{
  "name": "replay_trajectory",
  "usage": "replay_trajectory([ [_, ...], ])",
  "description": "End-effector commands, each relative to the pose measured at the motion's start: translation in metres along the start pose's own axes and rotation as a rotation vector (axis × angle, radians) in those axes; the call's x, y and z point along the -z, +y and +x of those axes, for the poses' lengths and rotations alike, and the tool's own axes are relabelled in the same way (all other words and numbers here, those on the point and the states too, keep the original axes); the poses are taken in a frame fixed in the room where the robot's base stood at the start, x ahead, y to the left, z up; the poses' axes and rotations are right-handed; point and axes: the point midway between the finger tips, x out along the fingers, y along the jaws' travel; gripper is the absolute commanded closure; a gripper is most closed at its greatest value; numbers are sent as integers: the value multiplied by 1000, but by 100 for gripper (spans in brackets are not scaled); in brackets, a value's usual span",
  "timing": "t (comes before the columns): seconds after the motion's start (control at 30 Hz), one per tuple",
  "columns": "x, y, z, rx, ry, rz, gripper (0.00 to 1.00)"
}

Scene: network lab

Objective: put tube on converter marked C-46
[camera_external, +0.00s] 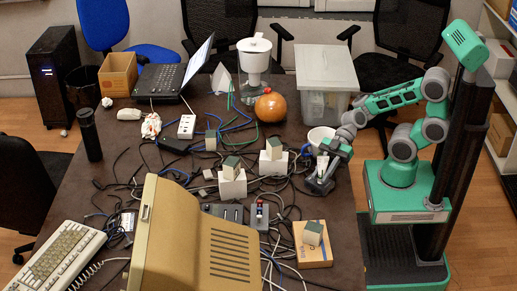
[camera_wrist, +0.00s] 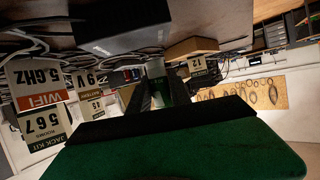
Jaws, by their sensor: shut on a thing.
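My gripper (camera_external: 318,183) is low over the right part of the dark table (camera_external: 341,262), shut on a small pale tube (camera_external: 322,166). In the wrist view the tube (camera_wrist: 156,69) shows between the two dark fingers (camera_wrist: 157,95), with a green part by it. White boxes with green-topped cubes, such as one left of my gripper (camera_external: 233,184) and one farther back (camera_external: 272,158), stand among cables. I cannot read C-46 on anything, so I cannot tell which thing is that converter. Some labelled cards (camera_wrist: 37,82) in the wrist view read WIFI 5 GHZ and JACK KIT 567.
A cardboard box (camera_external: 313,258) with a cube on it lies in front of my gripper. A beige monitor (camera_external: 205,240) fills the front. Cables cover the middle.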

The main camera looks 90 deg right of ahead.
Motion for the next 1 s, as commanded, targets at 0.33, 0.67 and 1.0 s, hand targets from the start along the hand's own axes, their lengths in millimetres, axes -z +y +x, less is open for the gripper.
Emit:
replay_trajectory([
  [0.33,-18,1,8,0,0,0,100],
  [0.67,-20,1,8,0,0,0,57],
  [1.0,-16,1,7,0,0,0,54],
])
